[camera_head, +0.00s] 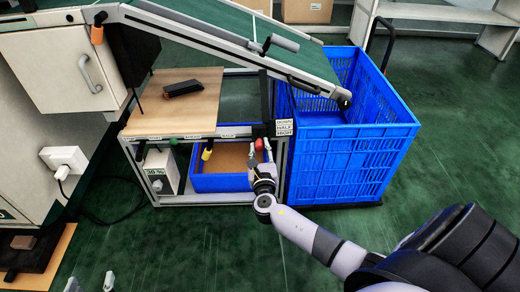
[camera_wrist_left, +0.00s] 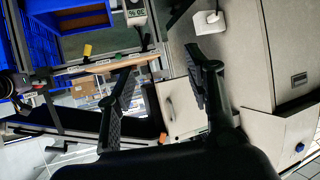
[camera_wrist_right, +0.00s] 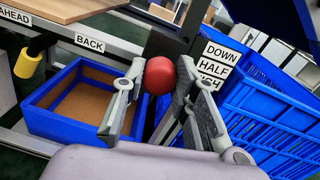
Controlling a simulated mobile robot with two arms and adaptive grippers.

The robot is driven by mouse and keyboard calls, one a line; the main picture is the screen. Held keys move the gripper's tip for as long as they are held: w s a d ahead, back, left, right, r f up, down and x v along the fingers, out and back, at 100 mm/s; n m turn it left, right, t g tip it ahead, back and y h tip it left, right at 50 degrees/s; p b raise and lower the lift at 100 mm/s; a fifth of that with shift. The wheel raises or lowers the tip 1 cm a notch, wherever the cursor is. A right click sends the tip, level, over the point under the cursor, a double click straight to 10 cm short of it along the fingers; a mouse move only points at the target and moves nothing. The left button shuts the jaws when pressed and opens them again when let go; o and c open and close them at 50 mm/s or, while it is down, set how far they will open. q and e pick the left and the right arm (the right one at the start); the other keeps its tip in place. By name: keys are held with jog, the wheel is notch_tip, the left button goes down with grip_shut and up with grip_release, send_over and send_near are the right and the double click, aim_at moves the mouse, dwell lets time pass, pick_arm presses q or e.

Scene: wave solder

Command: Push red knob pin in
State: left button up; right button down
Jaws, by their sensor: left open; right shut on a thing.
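The red knob (camera_wrist_right: 160,76) is a round ball in the right wrist view, at the front of the frame beside the DOWN/HALF/HIGH label (camera_wrist_right: 216,66). In the head view the red knob (camera_head: 259,144) is small, just above my right gripper (camera_head: 261,154). In the right wrist view my right gripper (camera_wrist_right: 160,82) has its fingers on both sides of the knob, shut on it. The pin behind the knob is hidden. My left gripper (camera_head: 90,284) is open and empty at the lower left of the head view. Its spread fingers show in the left wrist view (camera_wrist_left: 163,82).
A yellow knob (camera_head: 206,154) and a green knob (camera_head: 173,141) are left of the red one. A small blue bin (camera_head: 222,184) sits below, and a large blue crate (camera_head: 330,165) stands close on the right. The green floor in front is clear.

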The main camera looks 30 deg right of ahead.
aim_at(260, 149)
jog(key=shift+x, duration=1.55)
jog(key=c, duration=1.7)
grip_release()
jog(key=shift+d+r, duration=0.1)
jog(key=o, duration=0.5)
jog(key=shift+c, duration=0.2)
pick_arm(q)
jog(key=shift+w+d+r+t, duration=0.15)
jog(key=shift+w+r+t, duration=0.15)
jog(key=shift+r, duration=0.2)
jog(key=shift+w+d+r+t, duration=0.1)
jog(key=shift+w+r+t, duration=0.2)
jog(key=shift+r, duration=0.2)
pick_arm(e)
jog(key=v, duration=1.2)
